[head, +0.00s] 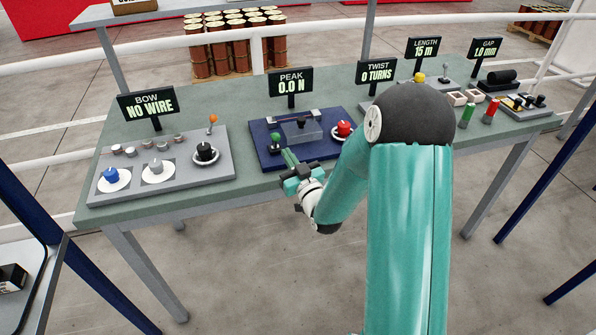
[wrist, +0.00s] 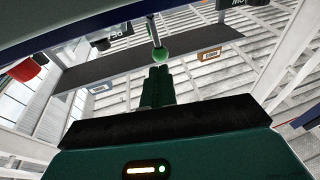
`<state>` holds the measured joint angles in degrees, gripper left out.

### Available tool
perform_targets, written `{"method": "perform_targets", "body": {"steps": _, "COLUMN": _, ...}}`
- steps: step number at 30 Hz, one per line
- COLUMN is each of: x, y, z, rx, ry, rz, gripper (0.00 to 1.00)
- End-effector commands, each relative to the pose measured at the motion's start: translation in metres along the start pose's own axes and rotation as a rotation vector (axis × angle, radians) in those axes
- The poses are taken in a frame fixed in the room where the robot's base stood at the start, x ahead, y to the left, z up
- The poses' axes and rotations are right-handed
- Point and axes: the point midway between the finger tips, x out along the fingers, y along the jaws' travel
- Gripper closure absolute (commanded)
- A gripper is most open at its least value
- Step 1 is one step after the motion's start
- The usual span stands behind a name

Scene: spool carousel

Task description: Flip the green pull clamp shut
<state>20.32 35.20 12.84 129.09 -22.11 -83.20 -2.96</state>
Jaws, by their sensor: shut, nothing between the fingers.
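The green pull clamp (head: 275,141) is a green knob on a short stem at the left front of the dark blue plate (head: 265,160), under the PEAK sign. In the wrist view the green knob (wrist: 162,55) is on a thin metal stem just beyond my fingertips. My gripper (head: 288,155) is shut and empty, at the front edge of the plate, close to the green knob. In the wrist view the shut fingers (wrist: 157,84) point at the knob. I cannot tell whether they touch it. The clamp's base is hidden in the wrist view.
A red knob (head: 344,129) stands at the right of the plate, near my arm. A clear block (head: 300,132) sits between the knobs. The grey BOW plate (head: 190,178) with several knobs is to the left. Other stations stand to the right. Bare green table (head: 230,108) shows behind.

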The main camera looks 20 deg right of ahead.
Motion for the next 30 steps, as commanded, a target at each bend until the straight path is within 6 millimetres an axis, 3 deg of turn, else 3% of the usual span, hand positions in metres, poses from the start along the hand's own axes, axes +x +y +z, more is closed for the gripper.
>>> {"method": "perform_targets", "body": {"steps": 3, "x": 0.020, "y": 0.000, "z": 0.000, "rx": 0.000, "ry": 0.001, "rz": -0.001, "gripper": 1.00}}
{"method": "perform_targets", "body": {"steps": 9, "x": 0.036, "y": 0.000, "z": 0.000, "rx": 0.000, "ry": 0.000, "rz": 0.000, "gripper": 1.00}}
{"method": "perform_targets", "body": {"steps": 30, "x": 0.042, "y": 0.001, "z": -0.005, "rx": 0.012, "ry": -0.070, "rz": -0.001, "gripper": 1.00}}
